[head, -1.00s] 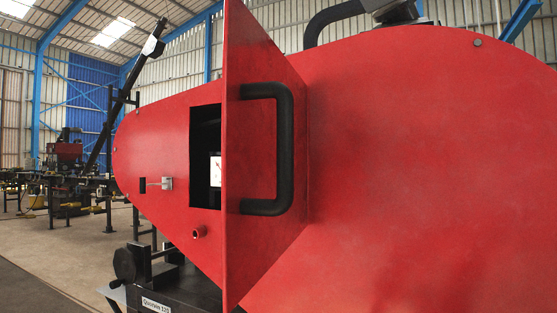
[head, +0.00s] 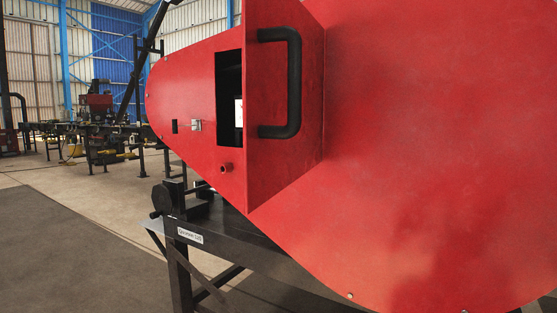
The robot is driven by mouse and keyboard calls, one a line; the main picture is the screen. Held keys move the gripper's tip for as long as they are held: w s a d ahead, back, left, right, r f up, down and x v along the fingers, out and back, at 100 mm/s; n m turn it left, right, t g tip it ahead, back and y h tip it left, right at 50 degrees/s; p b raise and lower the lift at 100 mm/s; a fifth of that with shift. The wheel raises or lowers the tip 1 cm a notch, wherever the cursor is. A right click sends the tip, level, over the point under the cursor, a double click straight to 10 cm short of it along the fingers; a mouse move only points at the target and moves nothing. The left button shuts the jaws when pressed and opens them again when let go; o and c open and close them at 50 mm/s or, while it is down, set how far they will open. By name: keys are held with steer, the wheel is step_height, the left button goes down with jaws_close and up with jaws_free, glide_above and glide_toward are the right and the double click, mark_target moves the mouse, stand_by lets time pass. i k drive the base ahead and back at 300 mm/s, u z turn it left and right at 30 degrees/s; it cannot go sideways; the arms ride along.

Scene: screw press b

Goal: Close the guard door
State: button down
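The red guard door (head: 265,130) stands open, swung out from the large red housing (head: 420,150) in the head view. Its right edge meets the housing, and its free left edge points toward me. A black D-shaped handle (head: 294,85) is fixed upright on the door face. Left of the door, part of a dark rectangular opening (head: 228,85) shows, with a white item inside; the door hides the rest. A small metal latch piece (head: 196,125) sits on the housing left of the opening. My gripper is not in view.
The housing rests on a black steel frame (head: 230,245) with a labelled beam and legs. Other machinery (head: 95,120) stands far left. The floor (head: 70,240) at lower left is clear.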

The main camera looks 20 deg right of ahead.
mark_target(283, 44)
steer(key=k, duration=0.95)
steer(key=z, duration=0.35)
